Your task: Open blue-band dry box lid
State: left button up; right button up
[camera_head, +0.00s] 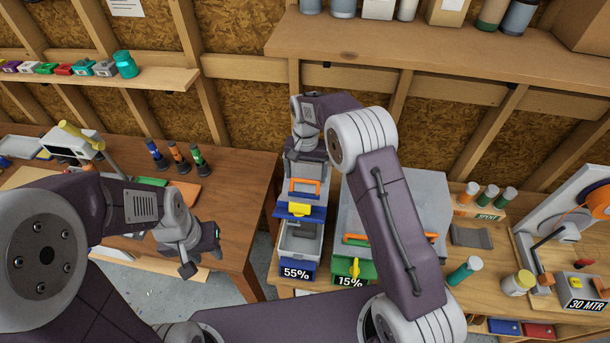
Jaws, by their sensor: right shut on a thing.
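The blue-band dry box (287,268) stands on the middle bench with its 55% label to the front. Its grey interior shows through the open front part. Its lid (316,211), with a blue band, a yellow latch and an orange handle, is lifted away behind the opening. My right gripper (306,156) is shut at the far part of the lid; its fingertips and exact grip point are hard to see. My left gripper (203,252) is open and empty, left of the box, over the gap by the left bench.
A green-band box (369,272) marked 15% stands close on the right, partly behind my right arm. Bottles (465,270) and a spool machine stand further right. The left bench (238,185) has free room at its right end.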

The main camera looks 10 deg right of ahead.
jog(key=shift+w+d+f, duration=0.1)
jog(key=shift+d+f, duration=0.05)
jog(key=o, duration=1.9)
jog(key=shift+w+d+f, duration=0.15)
jog(key=shift+w+f, duration=0.15)
jog(key=shift+w, duration=0.25)
jog(key=shift+w+r, duration=0.1)
jog(key=shift+w, duration=0.1)
pick_arm(q)
jog(key=shift+w+d+f+b, duration=0.1)
jog(key=shift+w+f+b, duration=0.15)
jog(key=shift+f+b, duration=0.3)
jog(key=shift+w+d+f+b, duration=0.1)
jog(key=shift+w+f+b, duration=0.1)
jog(key=shift+f+b, duration=0.25)
pick_arm(e)
notch_tip(320, 180, up, 9)
jog(key=shift+s, duration=0.2)
